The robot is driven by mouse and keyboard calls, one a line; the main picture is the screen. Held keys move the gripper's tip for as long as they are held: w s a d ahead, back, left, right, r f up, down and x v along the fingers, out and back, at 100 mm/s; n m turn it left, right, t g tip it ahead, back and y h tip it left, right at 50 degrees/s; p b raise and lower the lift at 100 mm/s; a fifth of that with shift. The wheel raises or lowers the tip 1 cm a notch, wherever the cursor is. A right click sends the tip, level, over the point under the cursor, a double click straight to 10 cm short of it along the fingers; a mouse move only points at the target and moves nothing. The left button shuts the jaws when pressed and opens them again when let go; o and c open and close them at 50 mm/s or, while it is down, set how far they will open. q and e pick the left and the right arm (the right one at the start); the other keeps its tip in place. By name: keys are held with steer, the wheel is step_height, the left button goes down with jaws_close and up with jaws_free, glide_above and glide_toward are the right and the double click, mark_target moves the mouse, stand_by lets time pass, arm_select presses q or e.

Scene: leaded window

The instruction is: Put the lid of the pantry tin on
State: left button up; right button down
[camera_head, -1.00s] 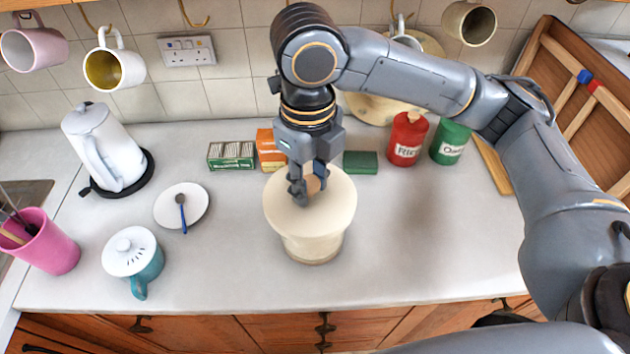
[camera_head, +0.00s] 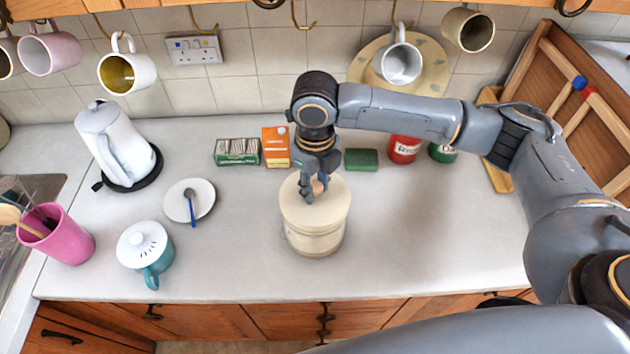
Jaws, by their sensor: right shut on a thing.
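The pantry tin (camera_head: 315,241) is a cream, round tin standing upright on the counter, in the middle of the head view. Its cream lid (camera_head: 300,212) lies level over the mouth, lined up with the tin's rim. I see no clear gap between them, but I cannot tell whether it is fully seated. My right gripper (camera_head: 314,193) points down from above and is shut on the wooden knob (camera_head: 319,187) of the lid. The fingers hide part of the knob. My left gripper is not in view.
Behind the tin stand a green-and-white box (camera_head: 237,152), an orange carton (camera_head: 276,147), a green block (camera_head: 361,160), a red canister (camera_head: 404,149) and a green canister (camera_head: 442,153). A teal pot (camera_head: 145,253), saucer (camera_head: 190,201) and kettle (camera_head: 117,145) stand left. Front counter is clear.

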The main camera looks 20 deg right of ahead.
mark_target(315, 186)
steer(key=shift+f, duration=0.15)
steer(key=c, duration=1)
jaws_free()
steer(key=shift+r+b, duration=1.9)
steer(key=shift+r, duration=4.3)
